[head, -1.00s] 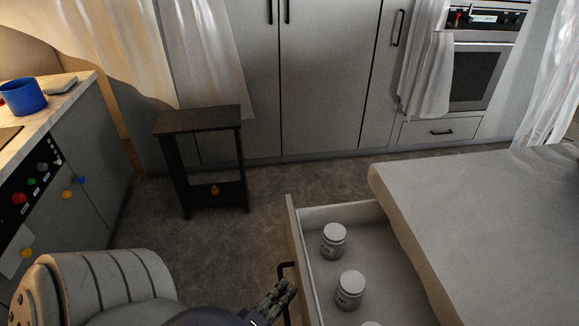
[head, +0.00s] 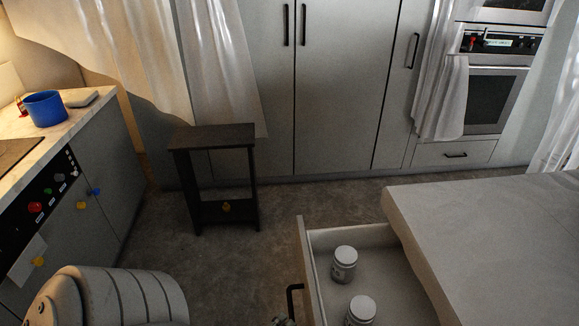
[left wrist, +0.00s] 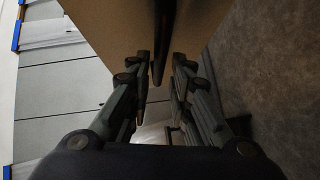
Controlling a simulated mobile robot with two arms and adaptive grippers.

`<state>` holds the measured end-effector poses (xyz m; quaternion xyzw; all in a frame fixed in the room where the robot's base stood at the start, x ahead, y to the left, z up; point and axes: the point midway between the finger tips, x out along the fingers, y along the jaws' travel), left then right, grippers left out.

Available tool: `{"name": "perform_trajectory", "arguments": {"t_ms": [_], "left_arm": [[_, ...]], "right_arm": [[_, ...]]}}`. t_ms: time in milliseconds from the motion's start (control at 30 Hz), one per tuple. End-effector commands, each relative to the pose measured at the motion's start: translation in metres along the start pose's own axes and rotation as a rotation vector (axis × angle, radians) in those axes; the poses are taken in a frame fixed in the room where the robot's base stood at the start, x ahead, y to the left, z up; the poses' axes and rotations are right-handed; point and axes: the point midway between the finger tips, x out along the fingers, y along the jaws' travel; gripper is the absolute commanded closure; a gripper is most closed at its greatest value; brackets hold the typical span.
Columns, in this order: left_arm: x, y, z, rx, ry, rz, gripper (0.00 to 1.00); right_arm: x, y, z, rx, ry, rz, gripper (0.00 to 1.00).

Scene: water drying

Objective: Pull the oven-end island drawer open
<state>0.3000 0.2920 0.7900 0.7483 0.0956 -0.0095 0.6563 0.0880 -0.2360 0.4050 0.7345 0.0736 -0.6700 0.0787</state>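The island drawer (head: 309,262) stands pulled out from under the island top in the head view, its inside showing. Its dark bar handle (head: 291,298) is on the outer face of the front. In the left wrist view the drawer front is a tan panel (left wrist: 108,28), with the dark handle (left wrist: 158,45) running down it. My left gripper (left wrist: 161,62) is open there, its fingers apart on either side of the handle's line with gaps showing. Only a bit of it (head: 284,321) shows at the head view's bottom edge. My right gripper is not in view.
White-lidded jars (head: 345,264) stand in the drawer. The pale island top (head: 480,235) fills the right. A dark stool (head: 212,137) stands on the floor by the cabinets. A counter with a blue pot (head: 46,108) is at left. Floor between is clear.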

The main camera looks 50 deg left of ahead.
Motion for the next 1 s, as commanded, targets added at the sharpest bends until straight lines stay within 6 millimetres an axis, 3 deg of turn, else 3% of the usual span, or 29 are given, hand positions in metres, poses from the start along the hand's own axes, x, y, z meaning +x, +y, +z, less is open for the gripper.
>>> {"name": "perform_trajectory", "arguments": {"t_ms": [200, 400, 1000], "left_arm": [[-0.047, -0.001, 0.000, 0.000, -0.001, -0.003, 0.80], [-0.071, 0.000, 0.000, 0.000, -0.001, -0.001, 0.80], [-0.076, 0.000, 0.000, -0.001, 0.000, 0.000, 0.80]], "right_arm": [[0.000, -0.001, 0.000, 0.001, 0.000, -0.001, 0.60], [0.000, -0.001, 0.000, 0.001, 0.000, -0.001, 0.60], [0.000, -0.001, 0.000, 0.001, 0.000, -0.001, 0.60]]}}
